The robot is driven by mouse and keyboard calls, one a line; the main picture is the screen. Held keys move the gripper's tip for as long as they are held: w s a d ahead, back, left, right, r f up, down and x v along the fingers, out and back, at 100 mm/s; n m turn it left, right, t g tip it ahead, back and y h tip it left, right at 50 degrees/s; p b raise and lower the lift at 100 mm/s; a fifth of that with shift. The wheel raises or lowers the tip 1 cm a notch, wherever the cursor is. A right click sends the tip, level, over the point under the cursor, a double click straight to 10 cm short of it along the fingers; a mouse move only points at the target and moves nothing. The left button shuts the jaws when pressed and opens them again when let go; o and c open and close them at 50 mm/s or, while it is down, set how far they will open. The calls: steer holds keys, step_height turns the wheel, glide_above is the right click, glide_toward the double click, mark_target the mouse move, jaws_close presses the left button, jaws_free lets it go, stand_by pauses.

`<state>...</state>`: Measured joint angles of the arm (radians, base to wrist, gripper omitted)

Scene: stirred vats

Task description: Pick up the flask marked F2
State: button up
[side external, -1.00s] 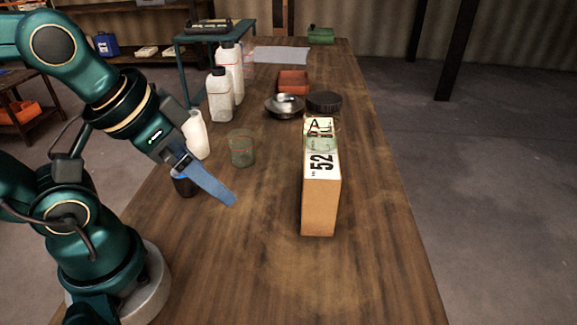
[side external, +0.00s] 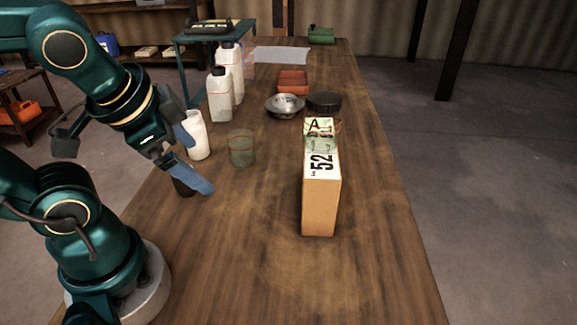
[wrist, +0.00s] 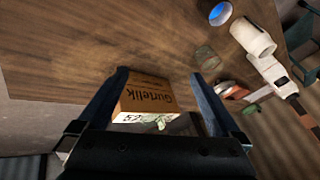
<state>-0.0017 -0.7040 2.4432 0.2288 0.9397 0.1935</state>
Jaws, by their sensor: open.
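I cannot read an F2 mark on anything. A clear greenish glass vessel (side external: 241,148) stands on the table right of my gripper; it also shows in the wrist view (wrist: 207,58). Another greenish transparent thing (side external: 321,144) shows at the top of the tall carton; in the wrist view it (wrist: 160,122) lies partly hidden by the carton. I cannot tell whether it is on or behind it. My gripper (side external: 202,167) is open and empty above the table's left side. In the wrist view its fingers (wrist: 160,74) are spread, with the carton visible between them.
The carton (side external: 319,205), marked 52, stands mid-table. A white container (side external: 199,136) and a dark cup (side external: 183,187) are close to my gripper. White bottles (side external: 221,95), a metal bowl (side external: 285,106), a black round thing (side external: 324,102) and a red bin (side external: 293,82) stand farther back. The front is clear.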

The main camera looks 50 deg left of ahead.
steer(key=w+a+m+g+y, duration=0.2)
steer(key=a+m+y, duration=0.35)
steer(key=a, duration=0.45)
steer(key=m+g+y, duration=0.1)
steer(key=m+y, duration=0.5)
steer(key=m, duration=0.5)
glide_above(198, 138)
steer(key=d, duration=0.2)
step_height(198, 138, down, 3)
steer(key=shift+g+h, duration=0.25)
steer(key=shift+g, duration=0.05)
steer(key=f, duration=0.8)
steer(key=shift+s+a+f, duration=0.1)
steer(key=shift+a+f, duration=0.15)
steer(key=shift+f, duration=0.1)
steer(key=x, duration=0.7)
steer(key=shift+a+r, duration=0.15)
steer(key=shift+c, duration=0.3)
